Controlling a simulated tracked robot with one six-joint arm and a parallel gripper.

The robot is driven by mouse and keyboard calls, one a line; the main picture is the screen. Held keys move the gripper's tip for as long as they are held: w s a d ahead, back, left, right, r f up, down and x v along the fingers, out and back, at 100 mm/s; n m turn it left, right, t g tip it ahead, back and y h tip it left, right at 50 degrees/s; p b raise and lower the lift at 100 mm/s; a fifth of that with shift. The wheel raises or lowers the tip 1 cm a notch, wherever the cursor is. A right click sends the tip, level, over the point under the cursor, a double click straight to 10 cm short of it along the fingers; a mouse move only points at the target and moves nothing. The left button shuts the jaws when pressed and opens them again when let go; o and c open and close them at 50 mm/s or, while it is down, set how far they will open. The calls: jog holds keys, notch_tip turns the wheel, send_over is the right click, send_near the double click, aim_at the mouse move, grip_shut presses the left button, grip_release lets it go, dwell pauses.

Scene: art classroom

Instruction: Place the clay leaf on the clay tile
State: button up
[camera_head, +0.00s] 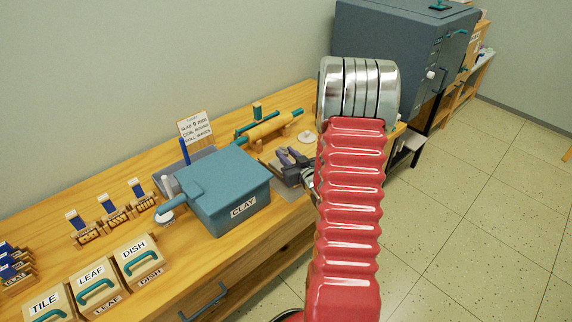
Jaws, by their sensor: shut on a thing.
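My gripper (291,158) shows only in part, as dark grey-purple pieces just left of my red arm. It is low over the bench, right of the blue CLAY box. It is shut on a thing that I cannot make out. A flat grey board (293,194) shows in part at the bench edge close by the gripper; my arm covers its right side. I cannot pick out the clay leaf or the clay tile. Boxes with teal handles are labelled TILE (47,306), LEAF (94,286) and DISH (139,262) at the lower left.
The blue CLAY box (228,188) stands mid-bench. Behind it are a sign (195,128) and a rolling pin (268,127) on supports. Small labelled stands (112,210) line the wall side. A large blue-grey kiln-like cabinet (395,50) stands beyond my arm. Floor at the right is clear.

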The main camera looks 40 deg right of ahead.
jog(key=shift+f, duration=2.05)
jog(key=o, duration=1)
jog(key=shift+f, duration=0.1)
jog(key=shift+o, duration=0.2)
jog(key=v, duration=1.2)
